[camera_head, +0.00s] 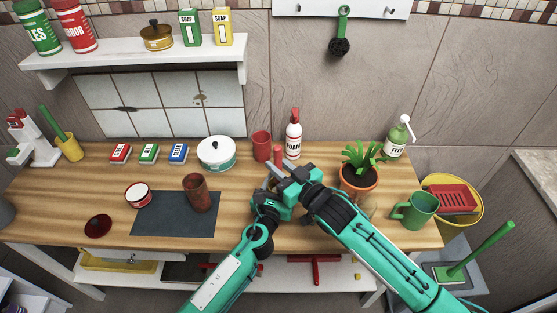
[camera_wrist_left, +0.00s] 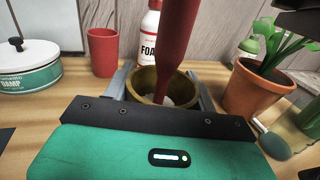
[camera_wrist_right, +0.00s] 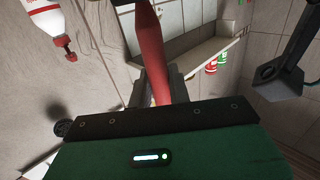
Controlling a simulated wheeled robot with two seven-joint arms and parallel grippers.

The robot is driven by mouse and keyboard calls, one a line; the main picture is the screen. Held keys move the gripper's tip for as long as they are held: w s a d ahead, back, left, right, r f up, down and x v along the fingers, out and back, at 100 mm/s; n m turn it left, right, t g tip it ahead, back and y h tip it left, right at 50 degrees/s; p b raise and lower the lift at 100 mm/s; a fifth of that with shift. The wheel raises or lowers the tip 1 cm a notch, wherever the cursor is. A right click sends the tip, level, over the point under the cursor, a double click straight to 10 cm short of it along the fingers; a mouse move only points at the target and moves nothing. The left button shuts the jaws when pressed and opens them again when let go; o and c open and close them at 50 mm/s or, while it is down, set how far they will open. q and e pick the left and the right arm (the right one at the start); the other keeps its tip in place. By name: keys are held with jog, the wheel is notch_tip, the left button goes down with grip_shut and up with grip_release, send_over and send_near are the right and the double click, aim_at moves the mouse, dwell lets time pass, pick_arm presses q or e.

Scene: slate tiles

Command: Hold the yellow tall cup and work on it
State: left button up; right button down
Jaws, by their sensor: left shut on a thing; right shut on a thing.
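The yellow cup (camera_wrist_left: 146,84) shows in the left wrist view between the fingers of my left gripper (camera_wrist_left: 158,88), which is shut on it. Something pale shows inside the cup. A red tool (camera_wrist_left: 178,45) reaches down into the cup's mouth; its lower end is hidden inside. My right gripper (camera_wrist_right: 157,85) is shut on this red tool, which also shows in the right wrist view (camera_wrist_right: 152,45). In the head view, the right gripper (camera_head: 284,173) covers the held cup, and only the tool's red top (camera_head: 278,154) shows above it.
A red cup (camera_head: 261,146), a foam bottle (camera_head: 293,135) and a white pot (camera_head: 216,154) stand behind the grippers. A potted plant (camera_head: 358,180) and a green mug (camera_head: 414,211) are close on the right. A rusty cup (camera_head: 197,193) stands on the dark mat (camera_head: 160,220).

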jog(key=shift+f, duration=0.4)
jog(key=shift+w+d, duration=0.2)
jog(key=shift+d, duration=0.3)
dwell(0.6)
jog(key=shift+r, duration=0.15)
jog(key=shift+d+r, duration=0.1)
jog(key=shift+r, duration=2.25)
jog(key=shift+f, duration=2.5)
jog(key=shift+a, duration=0.4)
jog(key=shift+w+a, duration=0.2)
jog(key=shift+w, duration=0.05)
